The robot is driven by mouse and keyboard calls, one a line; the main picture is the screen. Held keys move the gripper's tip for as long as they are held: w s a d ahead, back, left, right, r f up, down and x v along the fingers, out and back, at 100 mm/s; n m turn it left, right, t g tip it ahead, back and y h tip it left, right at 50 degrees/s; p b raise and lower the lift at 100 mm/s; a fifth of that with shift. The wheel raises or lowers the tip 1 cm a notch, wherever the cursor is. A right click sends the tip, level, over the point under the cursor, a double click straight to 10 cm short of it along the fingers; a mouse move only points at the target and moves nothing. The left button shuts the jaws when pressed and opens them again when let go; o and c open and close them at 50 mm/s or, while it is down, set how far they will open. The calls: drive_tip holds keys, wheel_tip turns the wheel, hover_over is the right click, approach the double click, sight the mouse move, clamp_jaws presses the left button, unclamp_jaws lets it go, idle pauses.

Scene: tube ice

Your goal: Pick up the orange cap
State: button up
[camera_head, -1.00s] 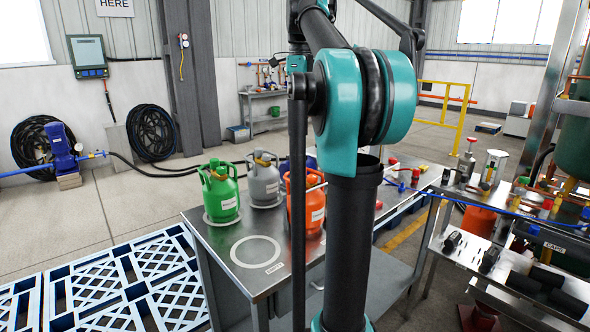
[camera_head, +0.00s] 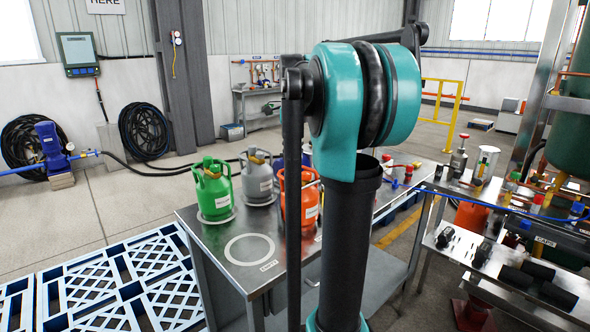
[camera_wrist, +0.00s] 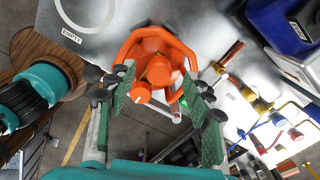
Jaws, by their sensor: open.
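The orange gas cylinder (camera_head: 308,205) stands on the metal table, partly behind my arm in the head view. In the wrist view I look down on its orange handle ring (camera_wrist: 150,38). A round orange cap (camera_wrist: 140,92) shows within the ring, beside another orange, knob-like part (camera_wrist: 160,70) at the valve. My gripper (camera_wrist: 158,78) is open, with a green-padded finger on each side of the cylinder top. The cap lies between the fingers, nearer the left one; I cannot tell whether they touch it. The head view does not show the gripper clearly.
A green cylinder (camera_head: 213,190) and a grey cylinder (camera_head: 257,178) stand left of the orange one. A marked ring (camera_head: 249,250) on the table is empty. In the wrist view, valves and pipes (camera_wrist: 265,110) lie to the right, near a blue bin (camera_wrist: 275,25).

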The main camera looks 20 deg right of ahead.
drive_tip(key=shift+f, duration=1.2)
clamp_jaws()
